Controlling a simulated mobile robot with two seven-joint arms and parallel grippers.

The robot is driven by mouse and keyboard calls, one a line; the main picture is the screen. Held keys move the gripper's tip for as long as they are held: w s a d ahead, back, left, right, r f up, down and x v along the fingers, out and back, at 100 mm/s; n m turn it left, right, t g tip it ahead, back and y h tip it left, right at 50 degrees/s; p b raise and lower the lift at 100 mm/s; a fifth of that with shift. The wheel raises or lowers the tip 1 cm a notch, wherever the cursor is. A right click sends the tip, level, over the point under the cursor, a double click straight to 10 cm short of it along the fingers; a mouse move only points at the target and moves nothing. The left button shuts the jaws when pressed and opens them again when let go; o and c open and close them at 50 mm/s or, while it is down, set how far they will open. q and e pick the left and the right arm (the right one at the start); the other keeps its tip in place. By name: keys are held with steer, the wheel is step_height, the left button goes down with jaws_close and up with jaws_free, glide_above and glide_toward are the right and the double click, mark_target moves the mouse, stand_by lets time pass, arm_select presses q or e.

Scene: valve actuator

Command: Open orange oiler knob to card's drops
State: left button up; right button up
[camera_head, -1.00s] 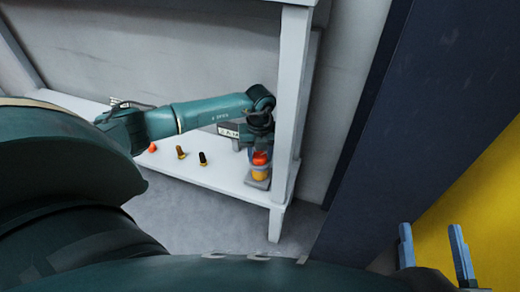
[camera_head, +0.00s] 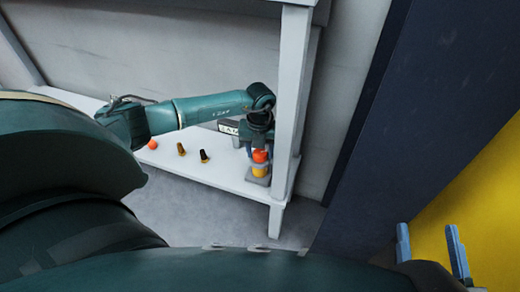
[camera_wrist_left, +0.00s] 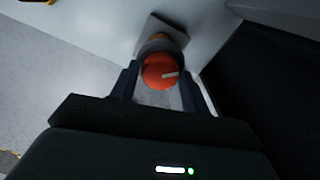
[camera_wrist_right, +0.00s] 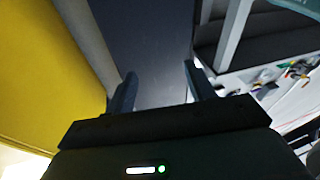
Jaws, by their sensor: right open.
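The orange oiler knob (camera_head: 260,156) sits on top of a yellow body (camera_head: 259,171) at the right end of the white shelf, beside the shelf's post. My left gripper (camera_head: 257,147) is over it, pointing down. In the left wrist view, the orange knob (camera_wrist_left: 160,72) has a pale pointer mark and lies between the fingers, which are apart on either side; contact is not clear. A card with dark print (camera_head: 229,127) stands behind, partly hidden by my arm; its text is unreadable. My right gripper (camera_head: 431,246) is open and empty at the lower right.
On the shelf (camera_head: 222,178) stand a small red-orange knob (camera_head: 152,145), a brass-coloured piece (camera_head: 181,149) and a black-topped piece (camera_head: 204,156). The white post (camera_head: 290,110) is close to my left gripper. A dark panel (camera_head: 370,150) and a yellow surface (camera_head: 480,200) are at the right.

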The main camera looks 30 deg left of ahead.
mark_target(260, 153)
arm_select(q)
steer(key=shift+o, duration=1.4)
arm_select(e)
steer(key=shift+r, duration=0.35)
arm_select(q)
steer(key=shift+r, duration=0.1)
arm_select(e)
steer(key=shift+r, duration=0.1)
arm_select(q)
steer(key=shift+r, duration=0.35)
step_height(260, 153, up, 12)
steer(key=p, duration=0.4)
steer(key=shift+r+p, duration=0.2)
steer(key=shift+p, duration=0.15)
arm_select(e)
steer(key=shift+d+f+g+h, duration=0.3)
steer(key=shift+d+h, duration=0.25)
steer(key=shift+h, duration=0.15)
